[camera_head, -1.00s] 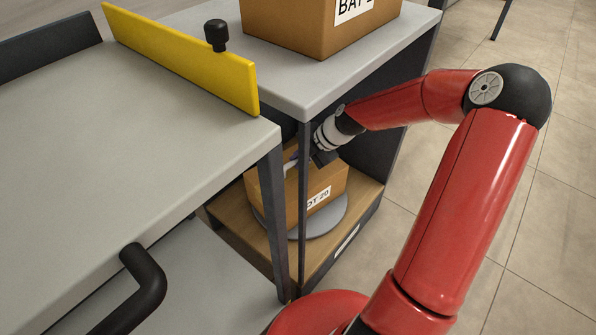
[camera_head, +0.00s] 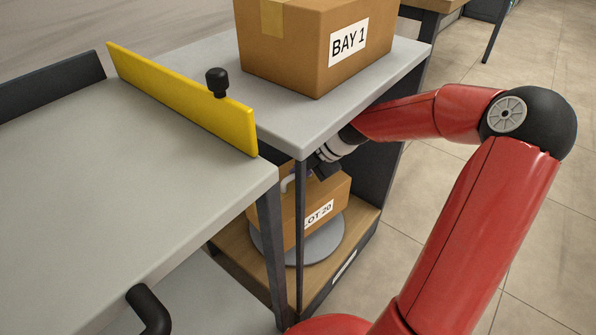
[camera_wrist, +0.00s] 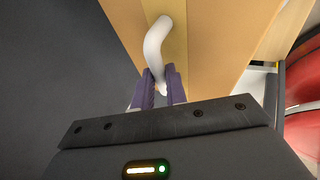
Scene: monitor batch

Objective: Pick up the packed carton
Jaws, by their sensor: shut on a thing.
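The packed carton (camera_head: 337,194) is brown with a white label reading LOT 20. It is at the grey round plate (camera_head: 322,246) in the low compartment under the counter; I cannot tell whether its base touches the plate. A white curved handle (camera_head: 287,183) stands on its top. My gripper (camera_head: 298,172) reaches in under the counter and is shut on this handle. In the wrist view, the purple fingers of my gripper (camera_wrist: 160,85) close around the white handle (camera_wrist: 156,45) above the carton's tan top (camera_wrist: 225,40). A thin dark post hides part of the carton.
The grey counter (camera_head: 300,130) overhangs the compartment and carries another carton (camera_head: 285,50) labelled BAY 1. A dark post (camera_head: 301,225) stands in front of the opening. A yellow board (camera_head: 180,95) edges the grey table (camera_head: 110,190) at left. Open floor (camera_head: 550,250) lies at right.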

